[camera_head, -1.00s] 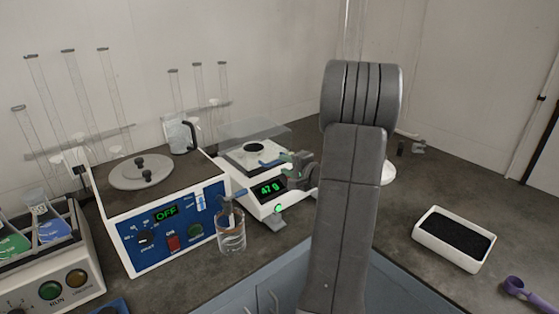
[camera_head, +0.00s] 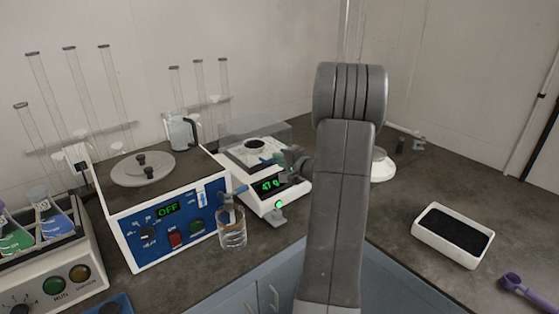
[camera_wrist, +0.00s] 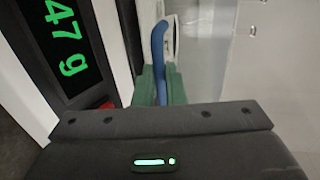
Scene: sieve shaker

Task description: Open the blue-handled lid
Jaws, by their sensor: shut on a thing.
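The clear lid (camera_head: 272,136) sits over the white balance (camera_head: 262,184), whose green display reads 47 g. The blue handle (camera_head: 267,161) is at the lid's front right. In the wrist view the blue handle (camera_wrist: 158,48) runs down between the green fingertips of my gripper (camera_wrist: 158,84). My gripper (camera_head: 281,159) is shut on the blue handle, reaching it from the right. A dark round disc (camera_head: 254,143) shows through or beneath the lid. The lid's exact angle is hard to tell.
A blue-fronted device (camera_head: 180,232) with an OFF display stands left of the balance. A glass beaker (camera_head: 232,236) stands between them in front. A white tray (camera_head: 432,246) of dark grains and a purple scoop (camera_head: 512,283) lie on the right.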

